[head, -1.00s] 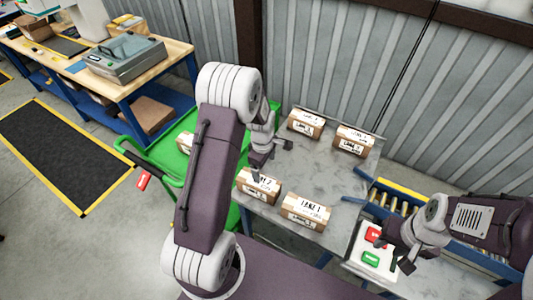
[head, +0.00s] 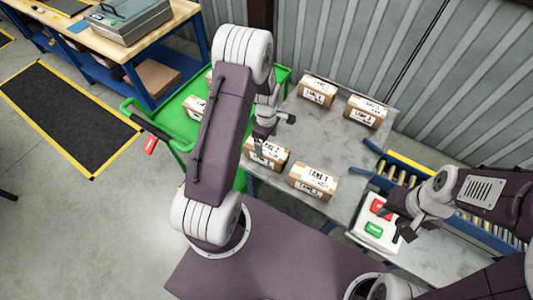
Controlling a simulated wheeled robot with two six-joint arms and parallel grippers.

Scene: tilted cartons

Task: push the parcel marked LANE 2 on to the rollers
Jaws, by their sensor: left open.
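A brown carton (head: 279,151) at the front left of the grey metal table bears a white label that seems to read LANE 2. My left gripper (head: 274,137) is open above and at its back left, with one finger over its left part; I cannot tell whether it touches. A carton marked LANE 1 (head: 313,182) stands just to the right. The rollers (head: 404,177) lie beyond the table's right edge, between blue rails with a yellow strip. My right gripper (head: 395,225) appears open and empty, over the button box. My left arm hides part of the scene.
Two more cartons stand at the table's back, left (head: 317,91) and right (head: 365,111), their labels hard to read. A green cart (head: 172,125) with cartons is at left. A box with red and green buttons (head: 365,229) is at right. The table's middle (head: 325,133) is clear.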

